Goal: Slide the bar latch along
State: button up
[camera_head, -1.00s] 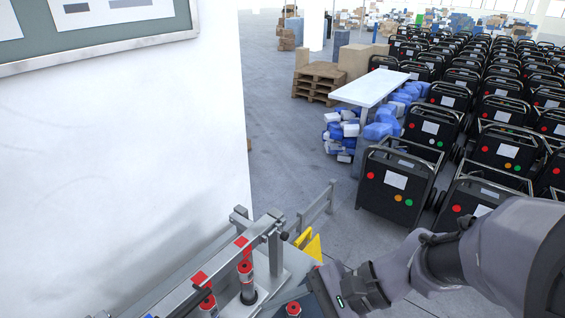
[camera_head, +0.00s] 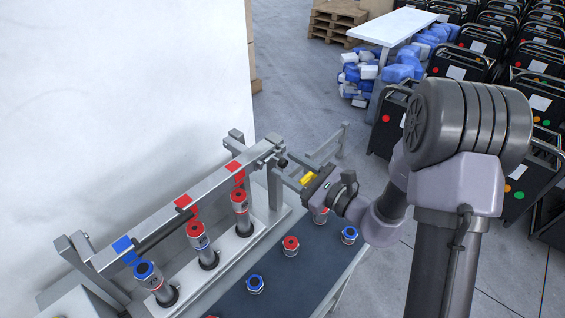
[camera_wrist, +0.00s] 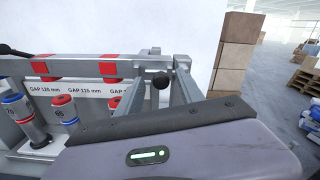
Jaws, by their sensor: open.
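The bar latch (camera_head: 213,184) is a long grey metal bar running diagonally above a row of upright cylinders. A black round knob (camera_head: 283,162) sits near its far right end, and shows in the wrist view (camera_wrist: 160,81). My gripper (camera_head: 288,174) is at that end of the bar, open and empty. In the wrist view its two grey fingers (camera_wrist: 157,92) point toward the bar, with the knob appearing between them. The fingers do not visibly close on the knob; how deep it sits between them I cannot tell. My gripper's body hides the lower part of the wrist view.
Red and blue tabs (camera_head: 184,202) hang along the bar over the cylinders (camera_head: 199,241). Several red- and blue-topped pieces (camera_head: 290,245) stand on a dark mat (camera_head: 236,292) in front. A white wall (camera_head: 120,110) rises behind. Open floor lies beyond the fixture.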

jog(key=shift+x, duration=1.25)
jog(key=shift+d, duration=0.1)
grip_shut()
dwell(0.3)
